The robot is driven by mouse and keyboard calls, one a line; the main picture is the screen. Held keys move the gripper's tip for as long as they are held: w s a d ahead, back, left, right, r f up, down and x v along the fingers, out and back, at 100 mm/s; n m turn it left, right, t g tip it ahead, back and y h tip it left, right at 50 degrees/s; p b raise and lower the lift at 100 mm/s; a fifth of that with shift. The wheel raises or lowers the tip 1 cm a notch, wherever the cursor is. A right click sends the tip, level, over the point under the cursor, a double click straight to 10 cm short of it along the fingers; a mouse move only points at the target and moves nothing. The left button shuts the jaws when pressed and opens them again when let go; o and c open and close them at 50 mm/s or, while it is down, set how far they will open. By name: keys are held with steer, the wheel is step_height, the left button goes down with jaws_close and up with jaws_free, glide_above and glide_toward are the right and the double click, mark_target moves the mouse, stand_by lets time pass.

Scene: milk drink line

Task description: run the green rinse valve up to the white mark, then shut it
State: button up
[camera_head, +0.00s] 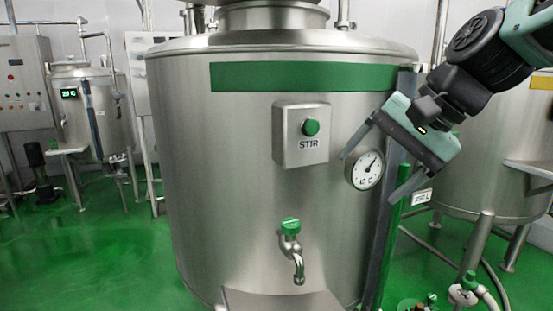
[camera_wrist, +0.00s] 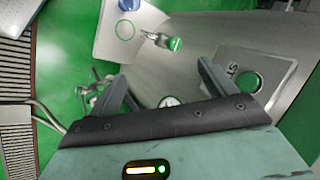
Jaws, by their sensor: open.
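A green-handled valve (camera_head: 466,284) joined to a pale hose is low at the bottom right of the head view; I cannot tell surely whether it is the rinse valve. Another green handle (camera_head: 432,298) shows left of it. Small pipe fittings (camera_wrist: 93,90) show at the left in the wrist view. A steel tap with a green handle (camera_head: 290,226) is on the tank front, also seen in the wrist view (camera_wrist: 173,44). I cannot make out the white mark. My gripper (camera_head: 370,176) is open and empty, in front of the tank's right side near the dial; its fingers also show in the wrist view (camera_wrist: 165,82).
The large steel tank (camera_head: 220,180) carries a STIR box (camera_head: 300,135) and a round dial (camera_head: 367,170). A steel shelf (camera_head: 280,301) sits under the tap. A green upright (camera_head: 391,235) stands by the tank's right side. Another tank (camera_head: 490,150) is at right. Open green floor (camera_head: 90,250) lies left.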

steer(key=s+a+f+n+g+h, duration=0.1)
steer(key=s+f+n+g+h, duration=0.2)
steer(key=s+f+n, duration=1)
steer(key=s+f+h, duration=0.2)
steer(key=s+f, duration=0.3)
steer(key=s, duration=0.2)
steer(key=shift+s+a+f+n+g, duration=0.2)
steer(key=shift+s+n+g, duration=0.1)
steer(key=shift+g, duration=0.1)
steer(key=shift+d, duration=0.1)
